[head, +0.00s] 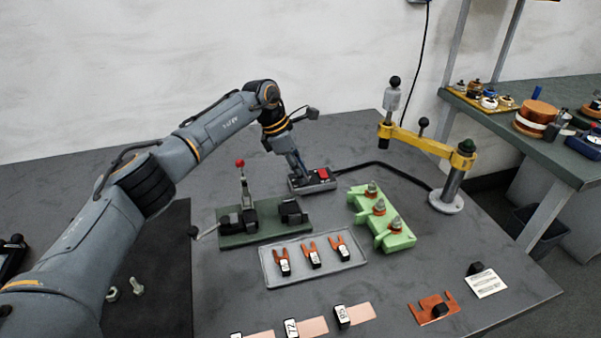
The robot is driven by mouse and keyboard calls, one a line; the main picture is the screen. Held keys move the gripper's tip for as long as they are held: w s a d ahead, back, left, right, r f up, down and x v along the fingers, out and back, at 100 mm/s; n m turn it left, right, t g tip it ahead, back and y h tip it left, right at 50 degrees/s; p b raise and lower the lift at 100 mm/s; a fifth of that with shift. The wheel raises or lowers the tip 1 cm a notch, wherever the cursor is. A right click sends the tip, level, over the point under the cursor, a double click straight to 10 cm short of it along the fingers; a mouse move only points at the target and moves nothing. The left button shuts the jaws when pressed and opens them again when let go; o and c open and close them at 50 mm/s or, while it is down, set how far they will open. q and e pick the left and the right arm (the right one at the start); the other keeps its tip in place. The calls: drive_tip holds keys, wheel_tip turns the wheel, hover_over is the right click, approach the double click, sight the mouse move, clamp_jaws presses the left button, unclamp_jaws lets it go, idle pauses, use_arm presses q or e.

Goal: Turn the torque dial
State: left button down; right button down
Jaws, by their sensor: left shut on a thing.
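A small dark control box (318,186) with a red button (323,174) sits toward the back middle of the table, with a black cable leaving it to the right. My left gripper (302,172) reaches down onto the left part of the box, beside the red button. It is shut on what I take to be the torque dial, which its fingers hide. The dial's marks and setting are too small to read. My right gripper is not in view.
A green fixture with a red-knobbed lever (241,190) stands in front of the box. A light green block (398,238) with studs, a yellow arm on a post (425,143) and a grey tray (275,265) with copper terminals are near. Copper pieces (310,327) lie at the front.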

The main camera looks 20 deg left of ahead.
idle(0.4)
use_arm(q)
drive_tip(key=c, duration=1.2)
unclamp_jaws()
drive_tip(key=v, duration=1.2)
drive_tip(key=shift+s+d, duration=0.1)
